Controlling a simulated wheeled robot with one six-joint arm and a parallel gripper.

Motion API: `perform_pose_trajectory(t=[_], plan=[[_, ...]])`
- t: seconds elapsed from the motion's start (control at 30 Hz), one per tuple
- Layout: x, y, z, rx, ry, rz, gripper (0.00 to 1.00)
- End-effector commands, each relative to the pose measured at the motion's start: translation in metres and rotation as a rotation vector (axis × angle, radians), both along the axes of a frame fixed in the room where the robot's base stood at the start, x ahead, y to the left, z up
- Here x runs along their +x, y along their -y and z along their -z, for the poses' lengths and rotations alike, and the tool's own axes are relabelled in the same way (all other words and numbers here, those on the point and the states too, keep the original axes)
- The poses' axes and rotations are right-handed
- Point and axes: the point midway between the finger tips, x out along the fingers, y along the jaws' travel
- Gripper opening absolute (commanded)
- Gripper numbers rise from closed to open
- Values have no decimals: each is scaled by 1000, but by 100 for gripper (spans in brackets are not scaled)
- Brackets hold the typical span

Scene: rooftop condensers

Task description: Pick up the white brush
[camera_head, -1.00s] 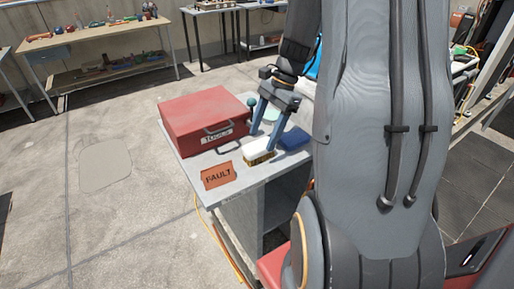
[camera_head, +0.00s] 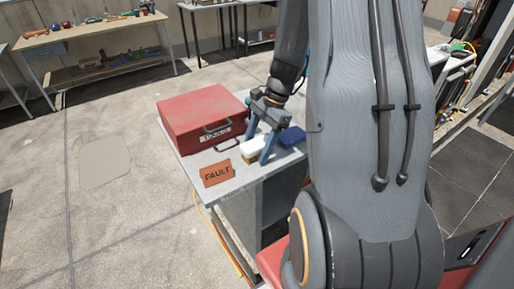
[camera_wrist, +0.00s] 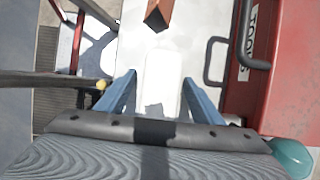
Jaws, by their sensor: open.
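The white brush (camera_head: 252,146) lies on the grey tabletop (camera_head: 245,178), in front of the red toolbox. My gripper (camera_head: 256,148) is open and points down at it, with one blue finger on each side. In the wrist view the brush (camera_wrist: 161,62) shows as a pale block between the spread fingers of my gripper (camera_wrist: 160,76). I cannot tell whether the fingers touch it. Part of the brush is hidden behind the right finger in the head view.
A red toolbox (camera_head: 200,115) stands left of the gripper. A dark blue block (camera_head: 292,137) lies just right of the brush. A teal rounded object (camera_wrist: 291,158) shows at the wrist view's lower right.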

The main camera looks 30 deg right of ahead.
Motion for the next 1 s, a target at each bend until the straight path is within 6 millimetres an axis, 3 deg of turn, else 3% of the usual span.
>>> perform_pose_trajectory(t=[0.17, 0.47, 0.83, 1.0], plan=[[0, 0, 2, 1, 0, 0, 61], [0, 0, 2, 0, 0, 0, 15], [1, 0, -2, -2, 1, -1, 15], [2, 1, -20, -2, 5, 0, 15]])
